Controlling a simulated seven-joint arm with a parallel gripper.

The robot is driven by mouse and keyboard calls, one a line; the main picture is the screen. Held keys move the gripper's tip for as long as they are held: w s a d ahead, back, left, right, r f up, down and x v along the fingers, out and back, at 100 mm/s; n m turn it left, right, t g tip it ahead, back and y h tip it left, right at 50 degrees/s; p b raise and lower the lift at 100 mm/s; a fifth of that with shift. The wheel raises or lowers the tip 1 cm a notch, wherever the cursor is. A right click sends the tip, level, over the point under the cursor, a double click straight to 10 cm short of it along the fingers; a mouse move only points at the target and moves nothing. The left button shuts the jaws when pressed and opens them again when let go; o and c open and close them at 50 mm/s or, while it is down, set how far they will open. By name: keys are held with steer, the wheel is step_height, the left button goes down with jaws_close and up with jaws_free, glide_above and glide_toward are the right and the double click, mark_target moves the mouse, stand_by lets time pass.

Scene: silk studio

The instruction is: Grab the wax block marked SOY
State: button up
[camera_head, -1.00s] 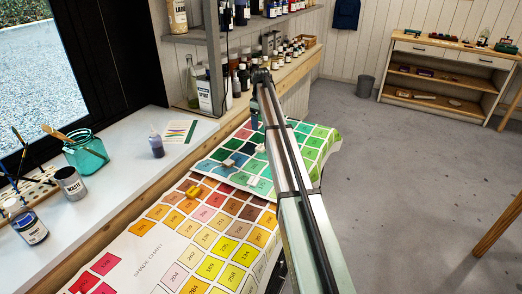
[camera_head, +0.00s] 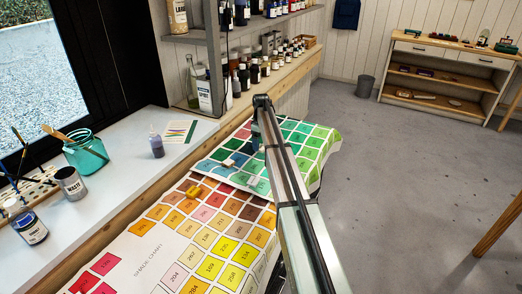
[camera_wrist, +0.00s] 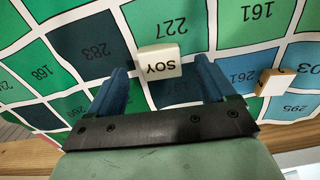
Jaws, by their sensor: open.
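The wax block marked SOY (camera_wrist: 158,62) is a small pale block lying on the green part of a shade chart, near swatch 227. Its lettering reads upside down in the wrist view. My gripper (camera_wrist: 160,70) has two blue fingers spread apart, one on each side of the block, with a gap to each. Nothing is held. In the head view my gripper (camera_head: 255,138) is over the green chart, partly hidden by my arm. I cannot tell which pale block there is SOY.
A tan-and-white block (camera_wrist: 274,82) lies right of my fingers in the wrist view. Bottles (camera_head: 240,75) stand beyond on the bench. A teal jar (camera_head: 86,152) stands at left.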

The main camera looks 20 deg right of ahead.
steer(key=shift+f, duration=0.95)
steer(key=shift+c, duration=0.3)
steer(key=c, duration=1.1)
